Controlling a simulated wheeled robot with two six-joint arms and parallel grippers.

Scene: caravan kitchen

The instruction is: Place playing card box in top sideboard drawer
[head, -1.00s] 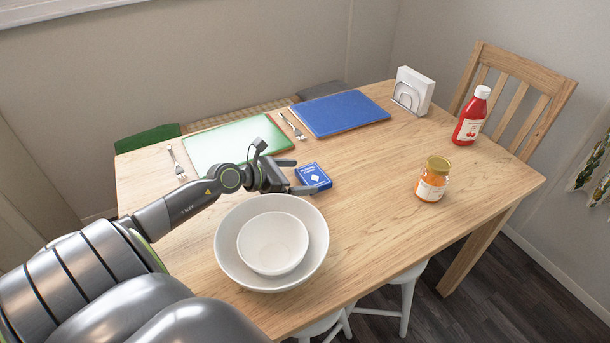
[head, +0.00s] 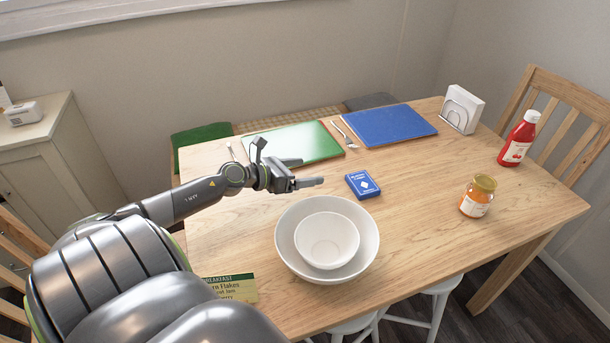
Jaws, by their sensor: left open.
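The blue playing card box (head: 362,184) lies flat on the wooden table (head: 420,215), just behind and right of the white bowls. My left gripper (head: 318,172) is open and empty. In the picture it is a short way left of the card box, with a visible gap between its fingers and the box. A cream cabinet (head: 52,150) stands at the far left; I cannot tell whether it is the sideboard, and no open drawer shows. My right gripper is not in view.
Two nested white bowls (head: 287,245) stand near the front edge. Behind are a green placemat (head: 312,140), a blue placemat (head: 390,126) and a fork (head: 343,134). A jar (head: 476,200), ketchup bottle (head: 517,142) and napkin holder (head: 460,110) stand right. A breakfast card (head: 236,288) lies front left.

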